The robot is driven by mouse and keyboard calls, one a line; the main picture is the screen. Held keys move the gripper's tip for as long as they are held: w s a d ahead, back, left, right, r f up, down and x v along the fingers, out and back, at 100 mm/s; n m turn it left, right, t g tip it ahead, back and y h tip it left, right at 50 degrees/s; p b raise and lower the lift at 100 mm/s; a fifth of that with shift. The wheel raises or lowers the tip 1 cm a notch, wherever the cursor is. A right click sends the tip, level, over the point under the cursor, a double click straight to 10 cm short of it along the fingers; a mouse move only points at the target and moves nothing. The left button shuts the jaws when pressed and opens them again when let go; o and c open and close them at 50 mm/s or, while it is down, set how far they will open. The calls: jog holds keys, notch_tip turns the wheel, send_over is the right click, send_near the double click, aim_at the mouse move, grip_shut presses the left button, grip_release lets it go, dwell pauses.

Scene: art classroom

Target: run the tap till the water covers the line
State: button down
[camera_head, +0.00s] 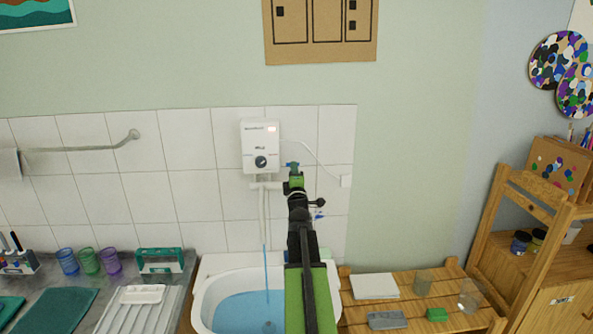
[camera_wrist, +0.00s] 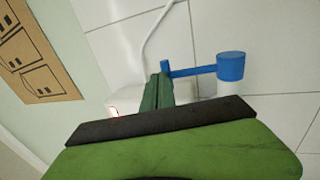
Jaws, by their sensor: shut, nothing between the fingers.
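A white water heater (camera_head: 260,146) hangs on the tiled wall, with pipes below it. A thin blue stream of water (camera_head: 266,262) falls into the white basin (camera_head: 213,268). Blue water (camera_head: 238,312) lies in the basin; my arm hides its right part, and I cannot make out a line. My gripper (camera_head: 293,168) is raised beside the heater's lower right. In the wrist view my gripper (camera_wrist: 157,92) is shut and empty. Its fingertips are close to the end of the blue tap lever (camera_wrist: 200,70); I cannot tell whether they touch.
A slatted wooden shelf (camera_head: 407,320) right of the basin holds glasses, a green block (camera_head: 437,314) and a grey block (camera_head: 388,320). A draining board (camera_head: 150,310) and colored cups (camera_head: 89,262) stand left. A wooden rack (camera_head: 530,250) stands far right.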

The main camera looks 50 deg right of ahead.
jog(key=shift+x, duration=0.85)
jog(key=shift+w+r+p, duration=0.1)
jog(key=shift+r+p, duration=0.05)
jog(key=shift+p, duration=0.15)
jog(key=shift+a, duration=0.1)
